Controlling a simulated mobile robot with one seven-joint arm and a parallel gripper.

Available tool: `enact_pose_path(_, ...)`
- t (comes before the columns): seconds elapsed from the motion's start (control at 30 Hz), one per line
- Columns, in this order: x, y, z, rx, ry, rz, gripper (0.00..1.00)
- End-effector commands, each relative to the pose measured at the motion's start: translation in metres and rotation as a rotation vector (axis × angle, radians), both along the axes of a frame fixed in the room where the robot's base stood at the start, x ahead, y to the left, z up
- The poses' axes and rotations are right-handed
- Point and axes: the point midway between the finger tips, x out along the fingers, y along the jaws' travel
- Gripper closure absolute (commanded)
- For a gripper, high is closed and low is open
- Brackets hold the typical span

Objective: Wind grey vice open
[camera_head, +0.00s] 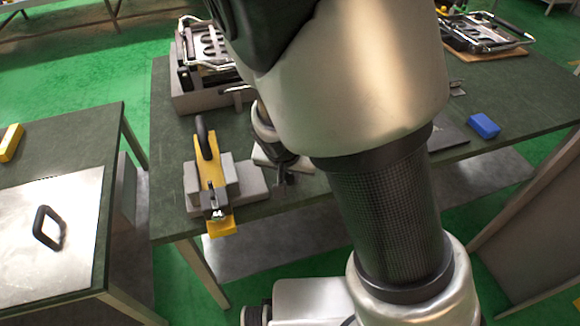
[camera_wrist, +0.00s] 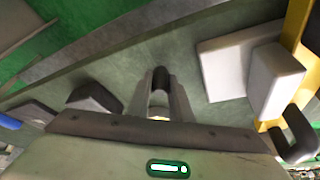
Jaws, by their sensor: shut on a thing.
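A vice-like tool with grey blocks (camera_head: 244,183) and a yellow bar (camera_head: 211,172) lies near the front left of the dark green table. It has a black loop handle (camera_head: 202,137) at its far end. In the wrist view the pale grey blocks (camera_wrist: 273,82) and yellow bar (camera_wrist: 297,24) are at the right. My gripper (camera_head: 284,181) is just right of the grey blocks, low over the table. In the wrist view my gripper (camera_wrist: 161,93) is shut on a small dark rounded piece (camera_wrist: 160,76). Most of that piece is hidden by the fingers, and I cannot tell what it joins.
A grey fixture with chrome handles (camera_head: 208,48) stands at the back left. A blue block (camera_head: 484,125) lies at the right. A side table at the left bears a metal plate (camera_head: 30,265) with a black handle. My arm hides the table's middle.

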Motion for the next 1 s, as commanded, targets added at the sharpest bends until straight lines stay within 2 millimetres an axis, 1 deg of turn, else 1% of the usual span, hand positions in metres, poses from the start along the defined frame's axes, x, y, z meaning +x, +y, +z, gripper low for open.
enact_pose_path(0.17,0.0,-0.002,-0.001,0.001,0.001,0.035,1.0)
enact_pose_path(0.37,0.0,-0.007,-0.001,0.004,0.0,0.129,1.0)
enact_pose_path(1.0,0.006,-0.029,0.006,0.004,0.005,0.617,1.0)
